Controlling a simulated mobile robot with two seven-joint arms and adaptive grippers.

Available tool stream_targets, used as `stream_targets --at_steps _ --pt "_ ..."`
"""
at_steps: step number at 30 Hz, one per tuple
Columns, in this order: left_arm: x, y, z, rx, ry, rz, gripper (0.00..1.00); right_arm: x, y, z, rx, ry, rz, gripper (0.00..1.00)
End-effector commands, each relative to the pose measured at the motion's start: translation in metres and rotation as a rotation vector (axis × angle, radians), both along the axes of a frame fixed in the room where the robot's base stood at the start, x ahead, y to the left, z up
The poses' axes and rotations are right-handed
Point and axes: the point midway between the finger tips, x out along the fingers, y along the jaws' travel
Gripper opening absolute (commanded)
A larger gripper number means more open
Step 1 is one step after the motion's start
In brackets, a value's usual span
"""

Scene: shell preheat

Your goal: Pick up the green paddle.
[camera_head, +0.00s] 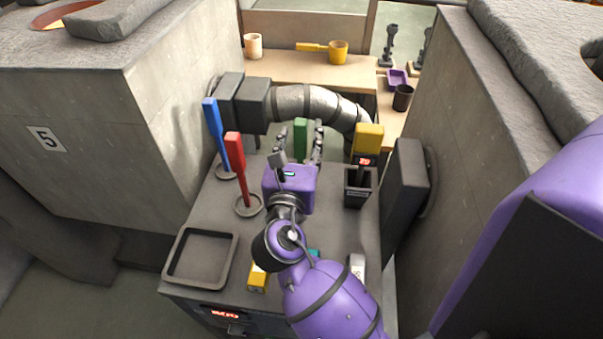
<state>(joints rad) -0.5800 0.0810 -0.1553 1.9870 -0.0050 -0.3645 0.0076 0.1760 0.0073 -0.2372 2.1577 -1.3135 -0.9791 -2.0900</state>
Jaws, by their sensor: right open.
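The green paddle (300,138) stands upright at the back of the dark grey bench. Its flat upper part shows, while its lower part is hidden behind my right gripper. My right gripper (298,150) is open, with its purple palm in front of the paddle. One dark finger shows to the left of the paddle and one to its right. I cannot tell whether they touch it. The left gripper is not in view.
A red paddle (235,158) and a blue paddle (213,125) stand in round holders on the left. A yellow-topped tool (367,140) stands in a black holder on the right. A segmented metal pipe (318,102) curves behind. An empty tray (173,264) lies front left.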

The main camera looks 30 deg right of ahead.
Motion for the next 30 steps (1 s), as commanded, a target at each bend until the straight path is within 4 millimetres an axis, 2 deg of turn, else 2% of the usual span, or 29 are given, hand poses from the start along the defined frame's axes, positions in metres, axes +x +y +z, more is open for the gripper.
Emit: stream_targets --at_steps 3,11,14,21,30 --pt "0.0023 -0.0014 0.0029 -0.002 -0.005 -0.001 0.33 0.0114 -0.0068 0.0016 0.0 -0.003 0.002 0.44" --pt "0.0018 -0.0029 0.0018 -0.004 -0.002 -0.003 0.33 0.0138 -0.0089 -0.0003 0.002 0.0 0.003 0.44" --pt "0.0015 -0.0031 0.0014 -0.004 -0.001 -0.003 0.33 0.0137 -0.0089 -0.0003 0.002 0.0 0.002 0.33" --pt "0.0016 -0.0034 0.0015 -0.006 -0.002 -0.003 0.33 0.0136 -0.0088 -0.0003 0.002 0.0 0.002 0.02" --pt "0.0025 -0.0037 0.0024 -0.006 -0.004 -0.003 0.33 0.0136 -0.0087 0.0021 0.002 -0.003 0.002 0.0"
